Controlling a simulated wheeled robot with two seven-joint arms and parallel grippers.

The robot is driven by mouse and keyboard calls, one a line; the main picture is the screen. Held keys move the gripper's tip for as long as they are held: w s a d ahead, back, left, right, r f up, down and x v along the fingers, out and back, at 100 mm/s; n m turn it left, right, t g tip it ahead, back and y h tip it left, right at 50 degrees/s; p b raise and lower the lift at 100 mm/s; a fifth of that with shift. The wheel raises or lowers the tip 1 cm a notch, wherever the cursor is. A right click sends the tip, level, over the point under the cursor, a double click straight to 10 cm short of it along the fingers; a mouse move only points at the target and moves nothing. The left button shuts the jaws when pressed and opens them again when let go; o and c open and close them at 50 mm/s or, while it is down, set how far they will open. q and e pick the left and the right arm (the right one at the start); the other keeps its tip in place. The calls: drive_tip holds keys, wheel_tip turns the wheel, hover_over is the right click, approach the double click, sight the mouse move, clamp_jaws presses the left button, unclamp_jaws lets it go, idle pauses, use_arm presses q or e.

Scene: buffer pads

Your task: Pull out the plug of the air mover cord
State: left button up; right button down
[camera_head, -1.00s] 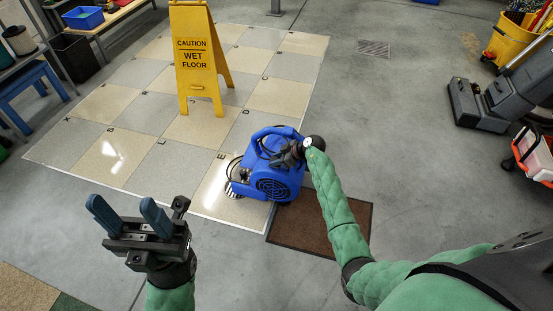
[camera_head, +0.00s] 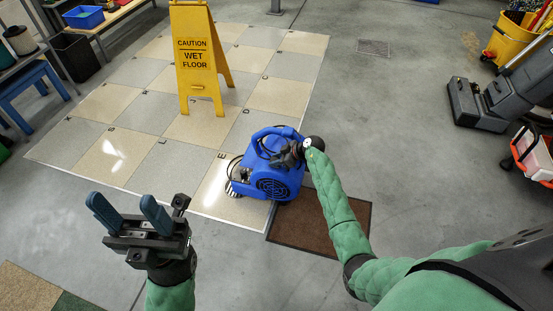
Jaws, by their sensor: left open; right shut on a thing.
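The blue air mover (camera_head: 272,188) stands at the front edge of the tiled floor, partly over a brown mat. Its black cord (camera_head: 233,165) loops at its left side, and more dark cord shows under the handle (camera_head: 268,132). My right gripper (camera_head: 287,156) is at the upper right of the air mover, shut on what appears to be the cord's plug. The plug itself is hidden by the gripper and too small to make out. My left gripper (camera_head: 130,217) is open and empty, held up well to the left of and apart from the air mover.
A yellow wet floor sign (camera_head: 196,60) stands on the tiles behind the air mover. The brown mat (camera_head: 325,225) lies under my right arm. A grey machine (camera_head: 495,95) and a yellow bucket (camera_head: 512,38) stand at the right. The grey floor between is clear.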

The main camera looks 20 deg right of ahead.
drive_tip(key=shift+f, duration=0.2)
idle(0.6)
drive_tip(key=c, duration=0.9)
unclamp_jaws()
drive_tip(key=shift+p+v, duration=0.95)
drive_tip(key=shift+v, duration=2.95)
